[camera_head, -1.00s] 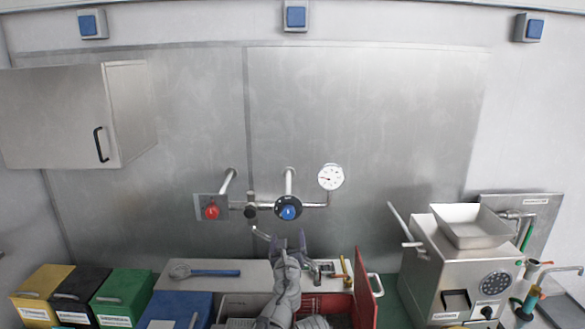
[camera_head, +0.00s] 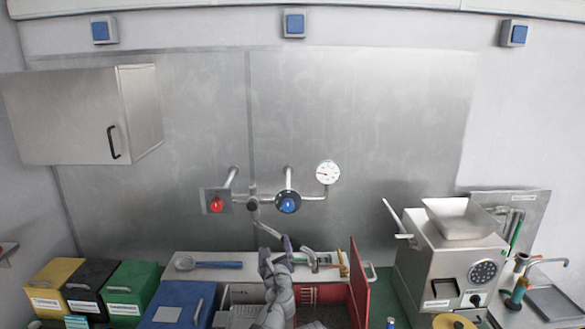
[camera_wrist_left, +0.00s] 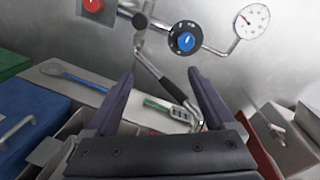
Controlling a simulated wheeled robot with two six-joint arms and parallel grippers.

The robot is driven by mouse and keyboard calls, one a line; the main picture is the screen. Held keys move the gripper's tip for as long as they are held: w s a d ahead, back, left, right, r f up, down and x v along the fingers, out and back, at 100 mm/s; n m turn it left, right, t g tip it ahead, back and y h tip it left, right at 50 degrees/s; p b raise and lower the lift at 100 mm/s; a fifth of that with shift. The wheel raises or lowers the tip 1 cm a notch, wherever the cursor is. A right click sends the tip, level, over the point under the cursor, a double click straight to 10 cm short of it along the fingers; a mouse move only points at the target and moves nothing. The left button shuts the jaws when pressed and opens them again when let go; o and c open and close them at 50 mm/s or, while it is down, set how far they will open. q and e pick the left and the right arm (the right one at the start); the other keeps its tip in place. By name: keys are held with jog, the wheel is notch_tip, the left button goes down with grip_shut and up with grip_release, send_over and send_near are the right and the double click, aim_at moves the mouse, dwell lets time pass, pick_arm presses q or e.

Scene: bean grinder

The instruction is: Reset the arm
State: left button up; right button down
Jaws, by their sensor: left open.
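My left arm rises from the bottom middle of the head view. My left gripper (camera_head: 297,246) is in front of the white shelf top, below the blue valve knob (camera_head: 288,203). In the left wrist view the two dark fingers of the gripper (camera_wrist_left: 160,77) are spread wide with nothing held between them. Beyond them show a bent metal pipe (camera_wrist_left: 155,60) and a small tool with a green handle (camera_wrist_left: 160,104) on the shelf. I cannot tell if the fingers touch anything. My right gripper is not in view.
An open red box (camera_head: 358,285) is right of the arm, with a blue bin (camera_head: 175,303) left. Yellow (camera_head: 50,287), black (camera_head: 90,285) and green (camera_head: 128,287) bins stand farther left. A metal grinder (camera_head: 450,260) stands right. A blue-handled scoop (camera_head: 215,265) lies on the shelf.

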pick_arm(q)
jog(key=s+a+f+n+g+y, duration=0.2)
jog(key=s+a+f+n+g, duration=0.3)
jog(key=a+n, duration=0.35)
jog(key=s+a+f+n+g+y, duration=0.25)
jog(key=s+a+f+n, duration=0.35)
jog(key=n, duration=0.3)
jog(key=s+d+f+n+g+h, duration=0.2)
jog(key=s+f+n+g+h, duration=0.1)
jog(key=s+f+n+g, duration=0.4)
jog(key=s+d+f+n+g+h, duration=0.1)
jog(key=s+f+n+g+h, duration=0.25)
jog(key=s, duration=0.55)
jog(key=s+d+f+m+b, duration=0.1)
jog(key=s+d+f+b, duration=0.1)
jog(key=d+f+b, duration=0.1)
jog(key=s+d+f+m+y+b, duration=0.1)
jog(key=s+d+f+b, duration=0.2)
jog(key=d, duration=0.4)
jog(key=shift+s+d+f+t+b, duration=0.35)
jog(key=shift+f+b, duration=0.2)
jog(key=shift+b, duration=0.5)
jog(key=shift+w, duration=0.1)
